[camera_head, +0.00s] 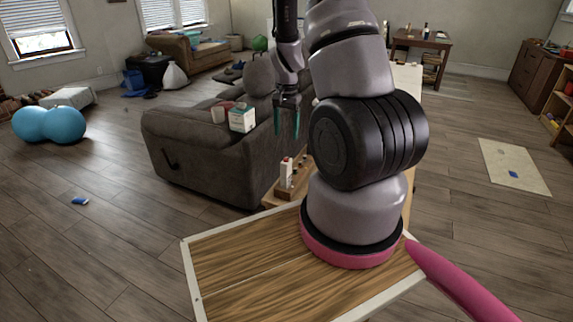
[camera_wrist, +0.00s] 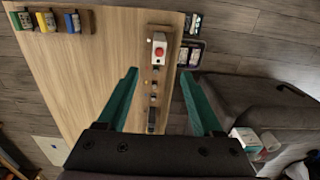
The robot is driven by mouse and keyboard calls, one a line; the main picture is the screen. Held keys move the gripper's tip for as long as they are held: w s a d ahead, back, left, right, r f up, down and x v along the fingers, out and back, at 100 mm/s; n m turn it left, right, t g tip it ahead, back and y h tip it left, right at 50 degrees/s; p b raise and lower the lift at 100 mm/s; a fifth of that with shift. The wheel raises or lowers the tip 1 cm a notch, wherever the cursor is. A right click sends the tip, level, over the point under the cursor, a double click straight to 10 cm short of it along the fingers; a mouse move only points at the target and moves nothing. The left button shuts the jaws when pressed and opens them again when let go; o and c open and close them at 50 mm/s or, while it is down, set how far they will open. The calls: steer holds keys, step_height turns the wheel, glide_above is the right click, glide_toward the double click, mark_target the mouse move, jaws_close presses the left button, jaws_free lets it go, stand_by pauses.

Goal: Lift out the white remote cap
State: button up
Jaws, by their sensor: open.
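A white block with a red round spot, which looks like the white remote cap (camera_wrist: 159,46), sits at the far end of a narrow wooden rack (camera_wrist: 148,105) in the wrist view. Small dark and light pieces sit along the rack below it. In the head view the white cap (camera_head: 287,168) stands upright on the rack (camera_head: 283,196), beside the sofa. My gripper (camera_wrist: 159,73) is open and empty, with its teal fingers spread to either side of the rack's line. In the head view my gripper (camera_head: 288,128) hangs above the cap, apart from it.
The rack lies along the edge of a light wooden table (camera_wrist: 95,70). A holder with coloured items (camera_wrist: 58,21) is at the table's far left. A grey sofa (camera_head: 205,150) stands close to the rack, with a white-and-teal carton (camera_head: 242,119) on it.

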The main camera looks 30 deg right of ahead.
glide_above(286, 158)
steer(key=f, duration=0.6)
steer(key=shift+s+d+f, duration=0.1)
steer(key=shift+s+f, duration=0.05)
steer(key=shift+s, duration=0.15)
steer(key=shift+w+f, duration=0.2)
steer(key=shift+f, duration=2.75)
jaws_close()
